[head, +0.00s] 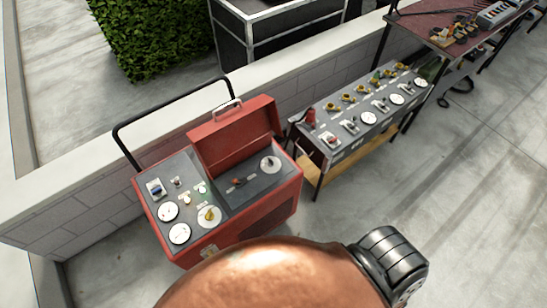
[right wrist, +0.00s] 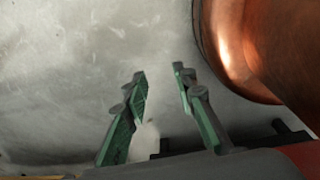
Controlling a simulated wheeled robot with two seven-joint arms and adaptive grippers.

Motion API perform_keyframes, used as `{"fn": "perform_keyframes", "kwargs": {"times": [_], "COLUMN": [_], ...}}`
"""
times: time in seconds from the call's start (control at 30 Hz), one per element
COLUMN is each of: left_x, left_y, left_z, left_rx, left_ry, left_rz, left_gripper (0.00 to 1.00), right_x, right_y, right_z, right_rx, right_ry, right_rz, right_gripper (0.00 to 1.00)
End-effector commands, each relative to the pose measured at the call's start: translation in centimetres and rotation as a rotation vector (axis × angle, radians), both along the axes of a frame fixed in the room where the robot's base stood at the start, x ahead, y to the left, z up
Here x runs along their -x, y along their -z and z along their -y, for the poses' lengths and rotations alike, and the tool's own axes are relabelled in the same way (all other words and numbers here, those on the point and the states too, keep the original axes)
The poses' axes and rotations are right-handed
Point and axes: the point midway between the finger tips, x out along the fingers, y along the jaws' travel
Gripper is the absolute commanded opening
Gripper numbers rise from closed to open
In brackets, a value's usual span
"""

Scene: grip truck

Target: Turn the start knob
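A red machine (head: 245,218) with a grey control panel stands at the left in the head view, its red lid (head: 232,138) raised. A yellow knob on a white round dial (head: 209,215) is near the panel's front edge. Another knob on a round white dial (head: 270,164) is at the panel's right. I cannot read which one is the start knob. My right gripper (right wrist: 160,76) shows only in the right wrist view. Its green-padded fingers are apart with nothing between them, over grey floor. My left gripper is not in view.
The machine's black handle (head: 172,114) rises at its back, near a low block wall (head: 75,205). A second panel stand (head: 365,115) with several dials and levers is to the right. A table (head: 450,25) with tools is farther off. Floor at right is clear.

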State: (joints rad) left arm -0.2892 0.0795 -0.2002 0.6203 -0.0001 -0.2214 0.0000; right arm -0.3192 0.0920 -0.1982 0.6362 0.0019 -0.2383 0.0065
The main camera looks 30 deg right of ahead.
Motion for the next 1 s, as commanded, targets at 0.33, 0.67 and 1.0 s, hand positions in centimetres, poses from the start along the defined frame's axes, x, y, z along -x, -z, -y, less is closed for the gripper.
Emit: {"fn": "perform_keyframes", "kwargs": {"times": [0.33, 0.67, 1.0], "left_x": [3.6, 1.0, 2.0], "left_y": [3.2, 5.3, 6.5], "left_z": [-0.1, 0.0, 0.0], "left_rx": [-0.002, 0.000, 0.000], "left_ry": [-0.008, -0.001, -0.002], "left_rz": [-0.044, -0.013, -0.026], "left_gripper": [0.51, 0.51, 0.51], "right_x": [-23.7, -36.7, -40.8], "right_y": [-8.1, -23.0, -32.9], "right_z": [2.5, 3.6, 3.3], "right_rx": [0.025, 0.034, 0.028], "right_ry": [0.049, 0.096, 0.116], "right_rz": [0.316, 0.564, 0.702], "right_gripper": [0.25, 0.25, 0.25]}}
